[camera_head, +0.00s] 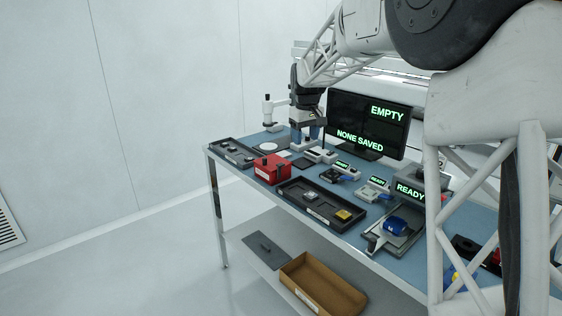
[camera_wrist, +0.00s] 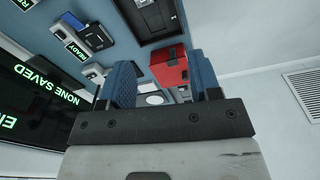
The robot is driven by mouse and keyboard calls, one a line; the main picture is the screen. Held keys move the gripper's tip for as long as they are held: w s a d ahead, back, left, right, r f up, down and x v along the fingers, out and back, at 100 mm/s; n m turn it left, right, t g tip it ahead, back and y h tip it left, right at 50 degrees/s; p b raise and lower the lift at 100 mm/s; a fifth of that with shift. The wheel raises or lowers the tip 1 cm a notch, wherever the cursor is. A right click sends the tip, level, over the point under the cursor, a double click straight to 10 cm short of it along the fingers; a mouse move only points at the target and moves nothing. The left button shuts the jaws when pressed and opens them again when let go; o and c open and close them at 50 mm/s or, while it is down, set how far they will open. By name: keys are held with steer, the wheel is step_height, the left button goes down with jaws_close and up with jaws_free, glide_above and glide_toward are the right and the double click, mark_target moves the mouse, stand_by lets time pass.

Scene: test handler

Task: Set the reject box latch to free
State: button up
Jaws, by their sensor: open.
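The red reject box (camera_head: 272,170) stands on the blue bench top near its front edge, left of centre. A small dark part shows on its top and a pale label on its front. The latch's setting is too small to tell. In the wrist view the red box (camera_wrist: 171,66) appears between the blue fingers, toward the right one, partly hidden by it. My gripper (camera_head: 306,138) is open and empty, pointing down behind and to the right of the box, apart from it. Its blue fingers also show in the wrist view (camera_wrist: 163,80).
Black trays (camera_head: 232,152) and (camera_head: 312,208) flank the box. A monitor (camera_head: 368,125) reading "EMPTY" and "NONE SAVED" stands behind. A cardboard box (camera_head: 318,284) lies on the lower shelf.

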steer(key=n, duration=0.2)
glide_above(280, 164)
steer(key=shift+g, duration=0.3)
step_height(280, 164, down, 8)
steer(key=shift+r, duration=0.1)
steer(key=shift+d, duration=0.1)
steer(key=shift+f, duration=3.9)
steer(key=c, duration=0.9)
steer(key=shift+s, duration=0.1)
